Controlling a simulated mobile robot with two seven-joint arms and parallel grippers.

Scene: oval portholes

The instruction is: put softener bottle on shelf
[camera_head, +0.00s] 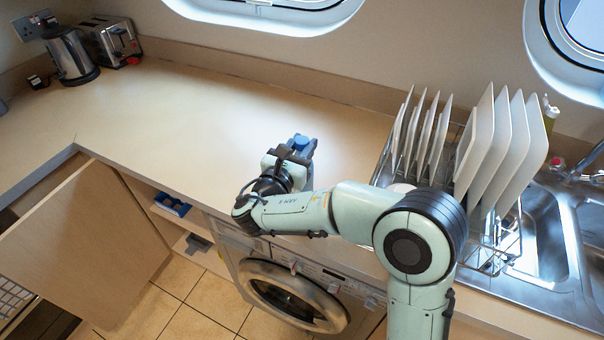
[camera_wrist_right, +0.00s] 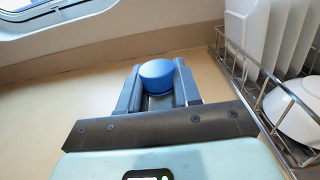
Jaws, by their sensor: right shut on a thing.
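The softener bottle shows mainly as a blue cap (camera_head: 299,142) above the worktop, near the front edge by the washing machine. My right gripper (camera_head: 298,153) is shut on it. In the right wrist view the blue cap (camera_wrist_right: 157,74) sits between the two fingers (camera_wrist_right: 158,88); the bottle's body is mostly hidden by the gripper. I cannot tell whether its base touches the worktop. The shelf (camera_head: 168,226) is in the open cupboard below the worktop, left of the washing machine. My left gripper is not in view.
The cupboard door (camera_head: 85,245) stands open at left. A blue item (camera_head: 172,204) and a grey item (camera_head: 198,243) are in the cupboard. A washing machine (camera_head: 300,290) is beside it. A dish rack (camera_head: 500,240) with plates stands right. The worktop (camera_head: 200,110) is clear left of my gripper.

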